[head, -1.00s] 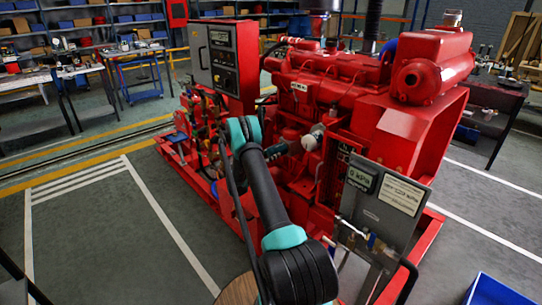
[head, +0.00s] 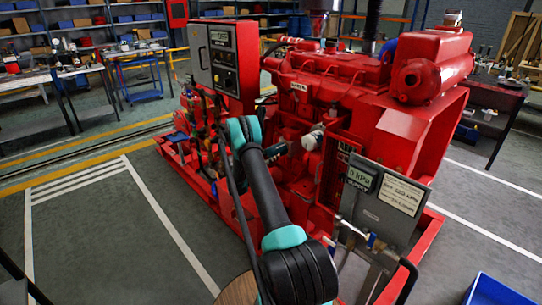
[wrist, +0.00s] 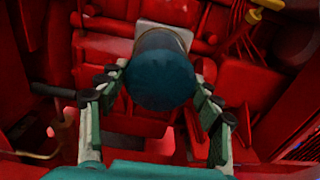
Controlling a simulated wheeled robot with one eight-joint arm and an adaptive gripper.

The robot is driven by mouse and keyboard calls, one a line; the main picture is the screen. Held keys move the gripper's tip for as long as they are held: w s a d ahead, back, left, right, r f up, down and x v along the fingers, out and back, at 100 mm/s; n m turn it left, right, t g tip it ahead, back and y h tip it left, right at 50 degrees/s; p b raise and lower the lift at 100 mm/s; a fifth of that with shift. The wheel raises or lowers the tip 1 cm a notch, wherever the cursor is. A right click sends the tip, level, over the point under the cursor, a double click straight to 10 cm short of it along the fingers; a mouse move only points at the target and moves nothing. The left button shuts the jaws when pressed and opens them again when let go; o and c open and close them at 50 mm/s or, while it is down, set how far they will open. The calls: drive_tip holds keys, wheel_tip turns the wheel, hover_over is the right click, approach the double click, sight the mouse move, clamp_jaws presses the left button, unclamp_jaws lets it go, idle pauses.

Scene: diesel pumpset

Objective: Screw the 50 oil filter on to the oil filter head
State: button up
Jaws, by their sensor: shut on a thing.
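The oil filter is a round canister whose dark blue-green end (wrist: 160,80) faces me in the wrist view. In the head view its pale body (head: 313,138) shows at the side of the red engine. My gripper (wrist: 160,74) is shut on the filter, with one finger on each side of it. In the head view my gripper (head: 288,147) is small and dark beside the filter. A pale grey plate (wrist: 186,47) shows just behind the filter and may be part of the filter head. The joint between filter and head is hidden, so I cannot tell whether they touch.
The red engine (head: 335,72) surrounds the work spot, with pipes and red framework close to my fingers. A grey gauge panel (head: 385,200) stands to the right of my arm. A control box (head: 222,62) is at upper left. The floor at left is clear.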

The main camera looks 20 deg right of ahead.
drive_tip(key=m, duration=0.6)
drive_tip(key=shift+w, duration=0.15)
drive_tip(key=m, duration=0.7)
drive_tip(key=shift+r, duration=0.1)
drive_tip(key=shift+m, duration=1)
drive_tip(key=m, duration=0.9)
